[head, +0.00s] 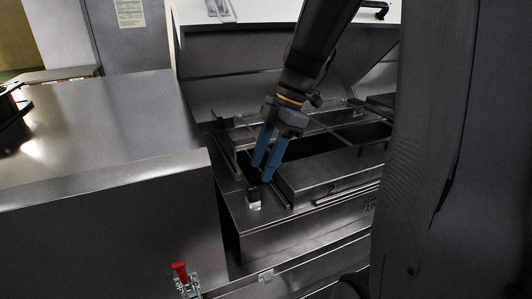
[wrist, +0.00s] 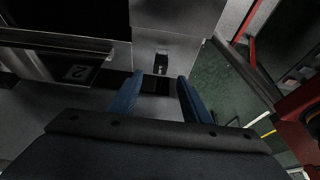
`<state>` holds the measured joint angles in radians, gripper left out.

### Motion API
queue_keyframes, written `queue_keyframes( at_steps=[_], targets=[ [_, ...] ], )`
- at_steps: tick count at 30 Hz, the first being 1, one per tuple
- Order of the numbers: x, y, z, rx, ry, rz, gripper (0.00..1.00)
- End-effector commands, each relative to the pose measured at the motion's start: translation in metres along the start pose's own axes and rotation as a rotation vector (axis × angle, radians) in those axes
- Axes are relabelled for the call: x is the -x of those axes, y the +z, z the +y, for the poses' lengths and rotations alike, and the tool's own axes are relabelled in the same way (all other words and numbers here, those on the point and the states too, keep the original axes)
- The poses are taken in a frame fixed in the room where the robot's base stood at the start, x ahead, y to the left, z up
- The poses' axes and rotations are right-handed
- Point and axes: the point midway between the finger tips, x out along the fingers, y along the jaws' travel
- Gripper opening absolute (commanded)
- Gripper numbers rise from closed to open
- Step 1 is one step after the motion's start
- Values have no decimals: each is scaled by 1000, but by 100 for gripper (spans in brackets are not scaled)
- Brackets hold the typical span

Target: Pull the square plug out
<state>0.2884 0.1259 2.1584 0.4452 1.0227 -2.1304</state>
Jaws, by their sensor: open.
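The square plug (head: 254,195) looks like a small dark upright block with a pale patch at its foot. It stands on the metal top near the left corner of the dryer's open section. My gripper (head: 264,172) has two blue fingers pointing down, parted, just above and slightly right of the plug in the head view. In the wrist view the plug (wrist: 163,64) shows as a small dark piece ahead of the open fingertips (wrist: 160,77), roughly between them. Nothing is seen held. Whether the fingers touch the plug cannot be told.
A large metal housing (head: 110,120) stands on the left. A red-handled clamp (head: 181,273) sits at the lower front. A dark opening lies behind my fingers.

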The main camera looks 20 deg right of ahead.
Motion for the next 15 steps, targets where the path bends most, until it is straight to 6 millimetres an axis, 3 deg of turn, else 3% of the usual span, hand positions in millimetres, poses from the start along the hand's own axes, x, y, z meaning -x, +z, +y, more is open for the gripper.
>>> queue_keyframes(
  at_steps=[9, 15],
  targets=[
    [-45, 0, -1, -3, -2, 0, 44],
    [-58, 1, -1, -4, -1, 0, 44]
  ],
)
